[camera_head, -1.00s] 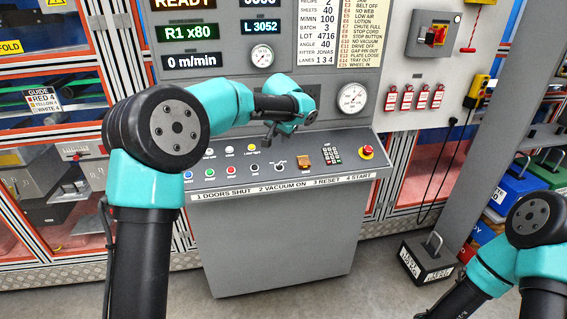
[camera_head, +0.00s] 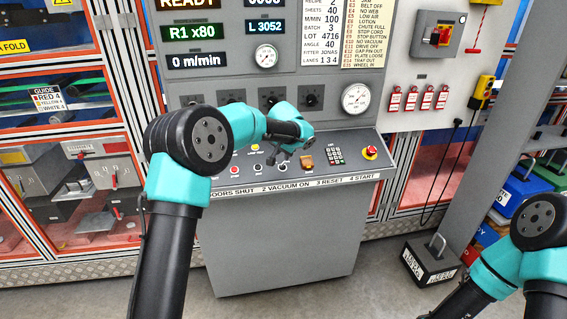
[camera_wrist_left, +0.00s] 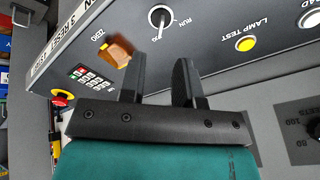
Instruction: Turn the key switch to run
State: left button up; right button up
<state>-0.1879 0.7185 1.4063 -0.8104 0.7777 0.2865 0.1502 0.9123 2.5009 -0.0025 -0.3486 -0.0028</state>
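The key switch (camera_wrist_left: 160,17) is a round switch with a pale ring and a dark slot on the sloping console. A RUN label is beside it, with a second, partly hidden label. Its exact setting is hard to tell. My left gripper (camera_wrist_left: 160,72) is open and empty. In the left wrist view the switch shows just beyond the gap between the fingers, apart from them. In the head view my left gripper (camera_head: 285,152) is low over the console and covers most of the switch. My right gripper is out of view; only part of that arm shows at lower right.
Gauges (camera_head: 355,98) and dark knobs stand on the upright panel behind.

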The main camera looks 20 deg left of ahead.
aim_at(283, 165)
pick_arm(q)
jog(key=x, duration=0.7)
jog(key=shift+a+f, duration=0.1)
jog(key=shift+f, duration=0.05)
grip_shut()
